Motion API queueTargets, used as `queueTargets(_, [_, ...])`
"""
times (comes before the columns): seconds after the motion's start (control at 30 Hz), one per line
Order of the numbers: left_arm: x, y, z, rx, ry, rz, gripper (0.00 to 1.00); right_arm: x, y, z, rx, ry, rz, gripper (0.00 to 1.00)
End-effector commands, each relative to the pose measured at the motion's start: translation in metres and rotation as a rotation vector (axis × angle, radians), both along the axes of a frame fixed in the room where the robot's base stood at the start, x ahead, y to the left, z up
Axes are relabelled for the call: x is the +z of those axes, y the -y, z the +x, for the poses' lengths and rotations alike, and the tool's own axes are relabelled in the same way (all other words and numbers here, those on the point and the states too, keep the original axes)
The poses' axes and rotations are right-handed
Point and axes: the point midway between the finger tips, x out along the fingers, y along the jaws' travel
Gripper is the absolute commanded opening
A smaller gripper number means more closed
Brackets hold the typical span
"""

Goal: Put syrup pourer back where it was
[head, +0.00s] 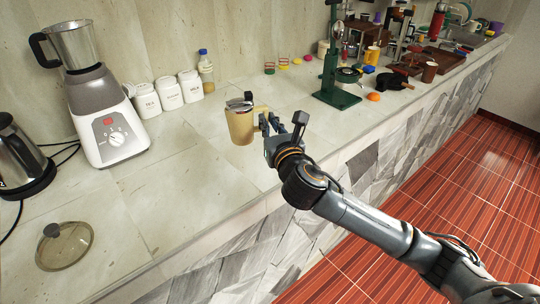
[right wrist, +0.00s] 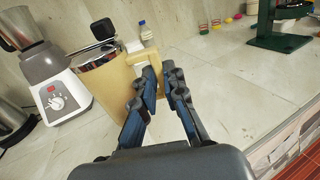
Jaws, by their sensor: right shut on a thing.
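The syrup pourer (head: 240,127) is a tan jug with a metal lid and a handle on its right side. It is upright, at or just above the counter; I cannot tell if its base touches the stone. In the right wrist view the pourer (right wrist: 112,88) is at the left, with its handle at the fingertips. My right gripper (head: 270,122) comes from the right and is shut on the handle. It also shows in the right wrist view (right wrist: 160,78); the fingers partly hide the handle. My left gripper is in neither view.
A blender (head: 105,120) and white canisters (head: 170,93) stand behind to the left, with a bottle (head: 206,75) beside them. A glass lid (head: 65,247) lies at front left. A green press (head: 335,85) stands to the right. Counter around the pourer is clear.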

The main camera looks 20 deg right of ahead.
Motion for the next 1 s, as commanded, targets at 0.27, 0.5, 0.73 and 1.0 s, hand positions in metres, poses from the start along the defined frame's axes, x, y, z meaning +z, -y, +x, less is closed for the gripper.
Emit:
queueTargets(0.27, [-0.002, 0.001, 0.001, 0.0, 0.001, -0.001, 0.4, -0.022, 0.021, 0.048, -0.004, 0.001, 0.0, 0.0])
queueTargets(0.5, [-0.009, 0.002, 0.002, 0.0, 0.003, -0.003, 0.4, -0.054, 0.038, 0.091, -0.003, -0.002, 0.002, 0.0])
queueTargets(0.73, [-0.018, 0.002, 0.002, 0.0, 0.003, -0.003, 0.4, -0.086, 0.049, 0.116, -0.001, 0.001, 0.002, 0.0])
queueTargets(1.0, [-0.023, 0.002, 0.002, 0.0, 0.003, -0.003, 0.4, -0.098, 0.053, 0.126, 0.0, 0.002, 0.001, 0.0])
